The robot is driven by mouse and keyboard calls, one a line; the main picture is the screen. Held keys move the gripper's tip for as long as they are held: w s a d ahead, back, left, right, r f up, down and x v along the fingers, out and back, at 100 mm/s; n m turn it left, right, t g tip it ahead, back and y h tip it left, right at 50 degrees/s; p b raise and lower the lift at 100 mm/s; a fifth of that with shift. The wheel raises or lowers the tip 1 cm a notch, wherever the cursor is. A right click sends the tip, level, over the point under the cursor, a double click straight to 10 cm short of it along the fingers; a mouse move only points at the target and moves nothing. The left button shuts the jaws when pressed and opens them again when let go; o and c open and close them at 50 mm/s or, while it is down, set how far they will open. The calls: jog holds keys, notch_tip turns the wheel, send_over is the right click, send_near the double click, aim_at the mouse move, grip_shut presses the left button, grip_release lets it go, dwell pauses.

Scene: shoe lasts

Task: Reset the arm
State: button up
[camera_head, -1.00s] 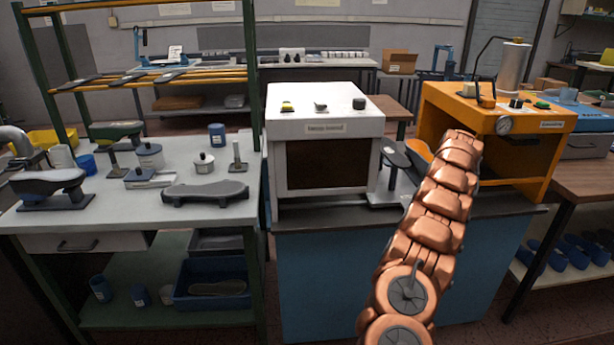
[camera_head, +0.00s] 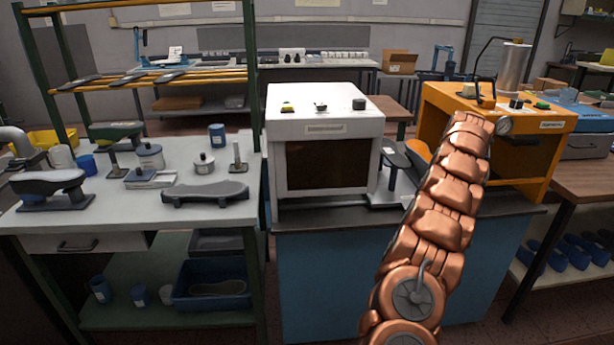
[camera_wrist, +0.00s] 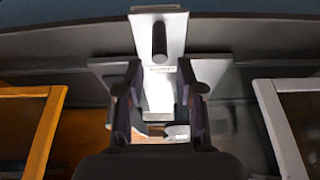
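My copper-coloured arm rises at the right of the head view, in front of the blue cabinet; its gripper end is hidden there behind the arm links. In the wrist view my gripper (camera_wrist: 160,98) shows two dark fingers standing apart, with nothing held between them. Beyond and between the fingers is a pale metal stand (camera_wrist: 174,32) with a dark post. A stand with a dark sole-shaped top (camera_head: 394,155) is on the counter between the white oven and the orange machine in the head view.
A white oven (camera_head: 325,130) stands left of my arm and an orange machine (camera_head: 540,140) right of it. The left workbench (camera_head: 130,215) carries shoe lasts, pots and a grey sole-shaped piece (camera_head: 205,193). The floor before the blue cabinet (camera_head: 325,275) is partly visible.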

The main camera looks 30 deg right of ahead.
jog(key=shift+v, duration=0.85)
